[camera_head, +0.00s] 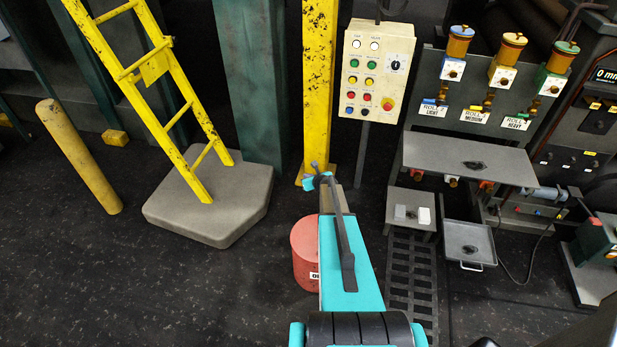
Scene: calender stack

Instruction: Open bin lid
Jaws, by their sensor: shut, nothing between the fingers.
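A red round bin (303,265) stands on the floor just left of my arm, with a label starting "OI" on its side. Its flat, paler red top (306,235) appears closed. My teal arm hides the bin's right side, and no handle or pedal shows on the visible part. My gripper (315,167) is small in the picture, beyond the bin and in front of the yellow post. Its fingers are shut and empty, and it appears apart from the bin.
A yellow post (319,90) and a button panel (376,72) stand behind my gripper. A grey workbench plate (470,160) and open tray (467,242) are to the right. A ladder base (210,210) stands left. Dark floor left of the bin is clear.

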